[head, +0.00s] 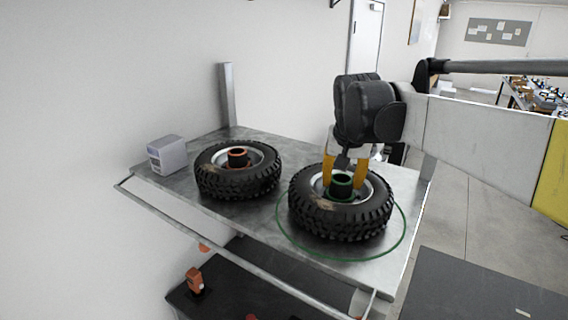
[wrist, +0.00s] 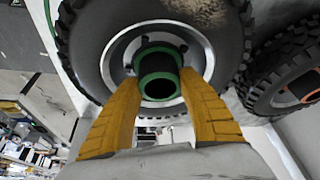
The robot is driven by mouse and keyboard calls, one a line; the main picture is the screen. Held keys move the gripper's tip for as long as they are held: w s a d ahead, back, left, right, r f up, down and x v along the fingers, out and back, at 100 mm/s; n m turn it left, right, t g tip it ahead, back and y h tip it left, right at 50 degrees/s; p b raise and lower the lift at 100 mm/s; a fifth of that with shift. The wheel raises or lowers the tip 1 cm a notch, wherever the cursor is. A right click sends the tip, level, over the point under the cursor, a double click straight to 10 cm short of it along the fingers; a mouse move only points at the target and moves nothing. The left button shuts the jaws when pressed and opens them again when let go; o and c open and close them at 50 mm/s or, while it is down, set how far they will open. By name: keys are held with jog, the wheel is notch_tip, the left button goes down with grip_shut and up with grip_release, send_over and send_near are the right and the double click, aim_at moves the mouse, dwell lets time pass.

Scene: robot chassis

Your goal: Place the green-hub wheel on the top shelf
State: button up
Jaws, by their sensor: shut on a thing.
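The green-hub wheel (head: 341,206) is on the metal top shelf (head: 232,212), on its right half, lying flat inside a green ring marking (head: 404,240). My gripper (head: 344,184) is over this wheel from above, its yellow fingers down at the green-ringed hub. In the wrist view the fingers of my gripper (wrist: 160,110) stand on both sides of the hub (wrist: 158,75) and are shut on it. The exact finger contact is partly hidden by the hub and the wheel's rim. The wheel looks level, and its tread appears to rest on the shelf.
An orange-hub wheel (head: 238,172) lies flat to the left on the same shelf, close by. A small grey box (head: 167,154) stands at the shelf's left end. A rail (head: 230,245) runs along the front edge. A lower shelf holds an orange item (head: 194,280).

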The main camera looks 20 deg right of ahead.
jog(key=o, duration=1.4)
jog(key=shift+c, duration=0.2)
jog(key=v, duration=1.2)
jog(key=shift+b, duration=0.35)
